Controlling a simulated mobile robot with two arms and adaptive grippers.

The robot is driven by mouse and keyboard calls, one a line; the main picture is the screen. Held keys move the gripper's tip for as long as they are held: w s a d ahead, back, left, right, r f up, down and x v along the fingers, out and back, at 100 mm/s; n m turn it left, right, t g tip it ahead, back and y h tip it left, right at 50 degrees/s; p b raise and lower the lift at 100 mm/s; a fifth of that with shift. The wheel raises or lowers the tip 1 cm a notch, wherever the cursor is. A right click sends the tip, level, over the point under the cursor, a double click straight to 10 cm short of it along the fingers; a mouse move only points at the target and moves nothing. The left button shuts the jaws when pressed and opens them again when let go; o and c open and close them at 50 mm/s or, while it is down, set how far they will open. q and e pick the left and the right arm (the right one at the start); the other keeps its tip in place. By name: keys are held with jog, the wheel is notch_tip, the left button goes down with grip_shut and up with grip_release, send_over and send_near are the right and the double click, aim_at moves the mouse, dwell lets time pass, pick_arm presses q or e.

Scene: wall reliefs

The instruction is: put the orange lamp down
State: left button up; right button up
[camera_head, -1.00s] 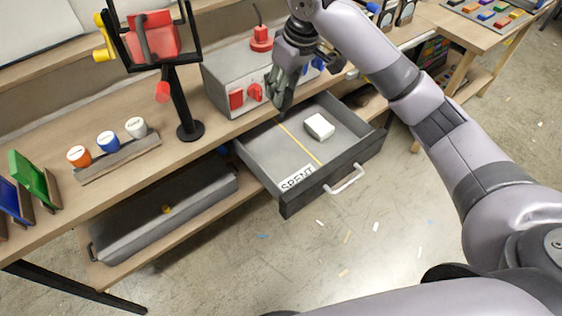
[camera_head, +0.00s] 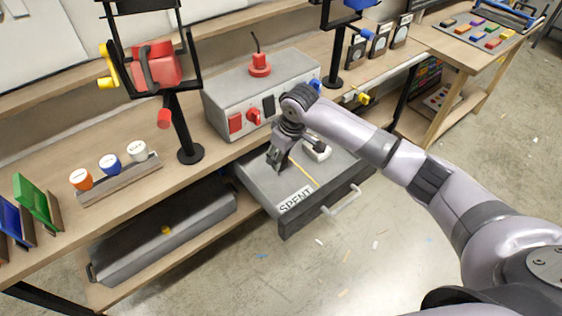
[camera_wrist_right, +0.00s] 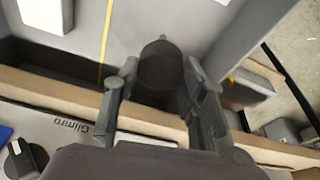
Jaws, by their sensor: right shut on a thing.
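My right gripper (camera_head: 277,160) is low over the open grey drawer (camera_head: 262,190), which has a "SPENT" label at its front. In the right wrist view, my right gripper (camera_wrist_right: 158,85) is shut on a dark round thing (camera_wrist_right: 160,62); no orange shows on it. Whether it touches the drawer floor, I cannot tell. My left gripper is not in view.
A white block (camera_head: 316,151) lies in the drawer's other part, past a yellow divider line (camera_head: 306,174). A grey control box (camera_head: 225,108) with red knobs stands behind the drawer. A black stand (camera_head: 184,125) rises to its left.

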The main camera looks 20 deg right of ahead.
jog(key=shift+s+d+x, duration=0.1)
jog(key=shift+s+x, duration=0.1)
jog(key=shift+x, duration=0.65)
jog(key=shift+s+d+x, duration=0.1)
jog(key=shift+s+x, duration=0.05)
jog(key=shift+x, duration=0.7)
jog(key=shift+f, duration=0.15)
jog(key=o, duration=1.3)
jog(key=v, duration=1.2)
jog(key=shift+b, duration=0.35)
jog(key=shift+s, duration=0.1)
